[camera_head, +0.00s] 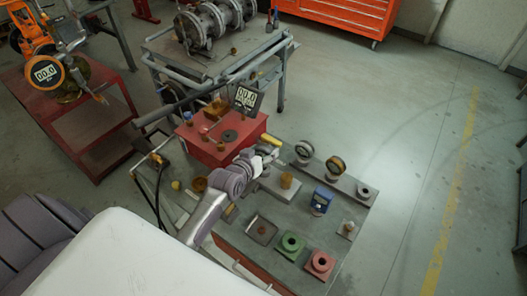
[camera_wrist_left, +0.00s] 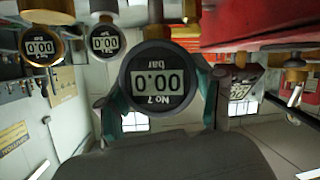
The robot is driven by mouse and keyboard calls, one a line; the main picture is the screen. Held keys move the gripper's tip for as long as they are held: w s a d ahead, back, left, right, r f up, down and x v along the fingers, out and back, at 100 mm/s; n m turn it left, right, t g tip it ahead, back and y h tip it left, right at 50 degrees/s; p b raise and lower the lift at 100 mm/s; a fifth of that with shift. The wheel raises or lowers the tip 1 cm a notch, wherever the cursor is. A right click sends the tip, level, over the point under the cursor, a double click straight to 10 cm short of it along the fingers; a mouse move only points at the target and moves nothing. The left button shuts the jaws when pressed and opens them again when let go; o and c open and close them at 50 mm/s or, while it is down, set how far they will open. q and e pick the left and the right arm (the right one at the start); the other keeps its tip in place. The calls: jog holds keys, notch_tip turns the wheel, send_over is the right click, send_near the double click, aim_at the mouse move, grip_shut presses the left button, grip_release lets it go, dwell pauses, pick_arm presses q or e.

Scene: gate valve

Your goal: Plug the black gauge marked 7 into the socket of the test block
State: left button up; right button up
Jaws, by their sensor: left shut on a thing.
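The black gauge marked No 7 (camera_wrist_left: 157,82) fills the middle of the left wrist view, its face upside down and reading 00.0. My left gripper (camera_wrist_left: 160,112) is shut on it, with a teal finger on each side. In the head view my left gripper (camera_head: 262,157) is at the right front of the red test block (camera_head: 205,150), apart from it; the held gauge is hard to make out there. The block's top has a dark round spot (camera_head: 229,136), perhaps the socket, and brass fittings (camera_head: 215,110). My right gripper is not in view.
Two other gauges, one dark (camera_head: 303,150) and one brass-rimmed (camera_head: 336,165), stand on a grey rack right of my gripper. A black square display (camera_head: 246,97) rises behind the block. Blue (camera_head: 321,200), green (camera_head: 290,245) and red (camera_head: 320,263) fixtures stand on the bench at the right.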

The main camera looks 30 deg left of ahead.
pick_arm(q)
jog(key=shift+f+b, duration=1.05)
jog(key=shift+f, duration=0.65)
jog(key=o, duration=1.4)
jog(key=v, duration=1.2)
jog(key=shift+s+f, duration=0.1)
